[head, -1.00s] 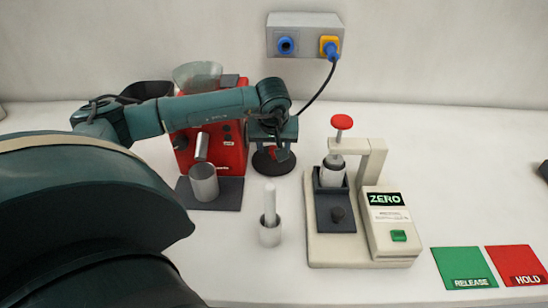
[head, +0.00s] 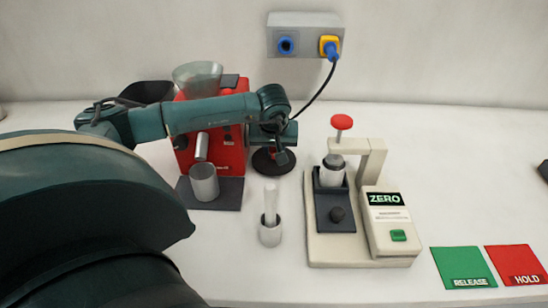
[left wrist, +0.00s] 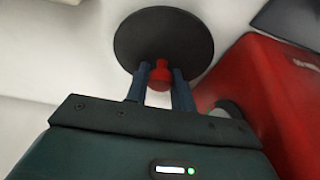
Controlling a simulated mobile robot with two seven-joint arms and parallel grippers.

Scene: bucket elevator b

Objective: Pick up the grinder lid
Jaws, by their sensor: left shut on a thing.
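The grinder lid is a black disc (left wrist: 150,40) with a red knob (left wrist: 161,72), seen in the left wrist view. My left gripper (left wrist: 160,82) is shut on the red knob, with one finger at each side of it. In the head view the dark disc (head: 265,163) shows partly below my left gripper (head: 282,157), right of the red grinder (head: 233,155). The gripper covers the knob there. I cannot tell whether the disc touches the counter. My right gripper is not in view.
The grinder has a clear hopper (head: 197,77) and a metal cup (head: 204,183) in front. A beige press stand (head: 320,250) is at the right, beside green and red pads (head: 463,268). A cable hangs from the wall socket box (head: 305,24).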

